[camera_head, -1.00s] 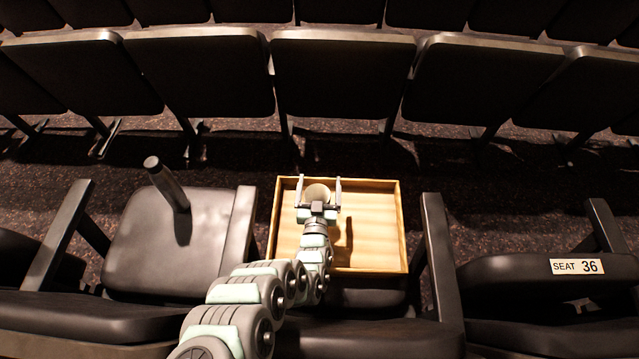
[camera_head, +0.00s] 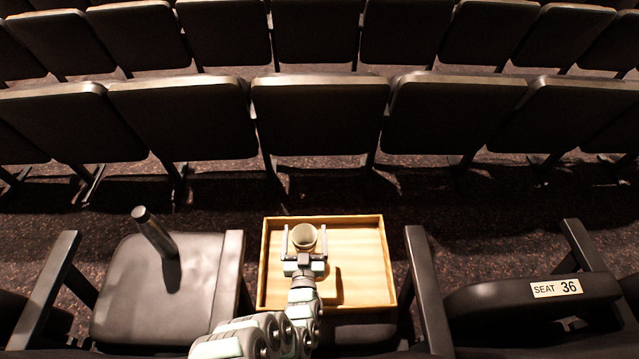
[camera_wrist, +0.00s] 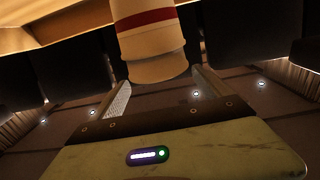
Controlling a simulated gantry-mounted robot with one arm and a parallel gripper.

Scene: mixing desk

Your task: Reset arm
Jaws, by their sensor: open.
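My gripper (camera_head: 304,232) is open above the left part of a shallow wooden tray (camera_head: 388,262). Its two fingers stand on either side of a pale round object (camera_head: 304,238). In the wrist view this is a cream cylinder (camera_wrist: 150,45) with a dark red band, and its near end lies between the fingers (camera_wrist: 163,92). I cannot tell whether the fingers touch it. What it rests on is hidden. The rest of the tray floor is bare, with my arm's shadow on it.
A dark cylinder (camera_head: 155,233) stands tilted on the black seat (camera_head: 150,300) to the left. Armrests (camera_head: 424,285) flank the tray. A seat marked 36 (camera_head: 530,295) is at the right. Rows of folded seats (camera_head: 320,115) stand beyond the aisle.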

